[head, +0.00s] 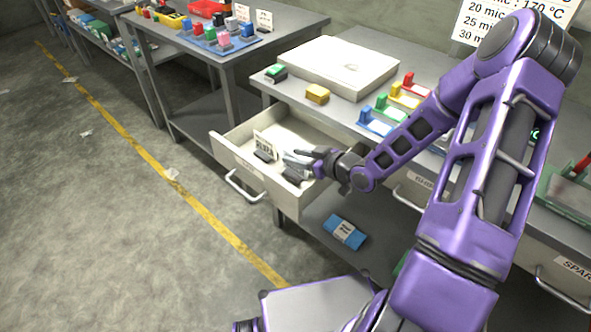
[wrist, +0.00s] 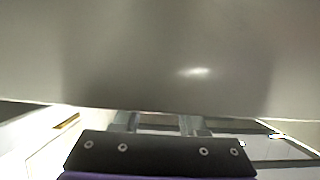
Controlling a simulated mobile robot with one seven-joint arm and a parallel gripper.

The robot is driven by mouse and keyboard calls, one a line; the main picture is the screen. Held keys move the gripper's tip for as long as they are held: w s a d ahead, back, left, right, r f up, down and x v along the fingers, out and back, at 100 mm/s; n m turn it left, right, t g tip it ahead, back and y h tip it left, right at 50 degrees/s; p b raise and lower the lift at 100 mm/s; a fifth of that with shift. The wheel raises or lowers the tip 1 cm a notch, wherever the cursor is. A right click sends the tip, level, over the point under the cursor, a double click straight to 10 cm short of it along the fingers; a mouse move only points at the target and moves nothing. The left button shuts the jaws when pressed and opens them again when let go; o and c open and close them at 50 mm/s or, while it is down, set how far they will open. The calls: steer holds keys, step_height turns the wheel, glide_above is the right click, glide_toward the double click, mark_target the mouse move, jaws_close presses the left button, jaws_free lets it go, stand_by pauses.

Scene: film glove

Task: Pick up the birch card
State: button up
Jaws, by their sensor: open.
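A white card (head: 265,143) with dark lettering stands in a dark holder inside the open drawer (head: 235,158). The lettering is too small to read, so I cannot tell whether it is the birch card. My gripper (head: 297,158) is open over the right part of the drawer, to the right of this card. A second dark holder (head: 296,176) shows below the gripper, and the gripper hides part of that area. In the wrist view my gripper's fingers (wrist: 158,123) are apart, and a blurred grey surface (wrist: 160,60) fills the upper picture; no card is recognisable there.
The workbench above the drawer carries a white slab (head: 340,66), a yellow block (head: 317,94) and coloured clamps (head: 376,122). A blue packet (head: 345,232) lies on the lower shelf. More cards (head: 264,20) stand on the left table. The floor at left is mostly clear.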

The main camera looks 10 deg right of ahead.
jaws_close()
stand_by(1.3)
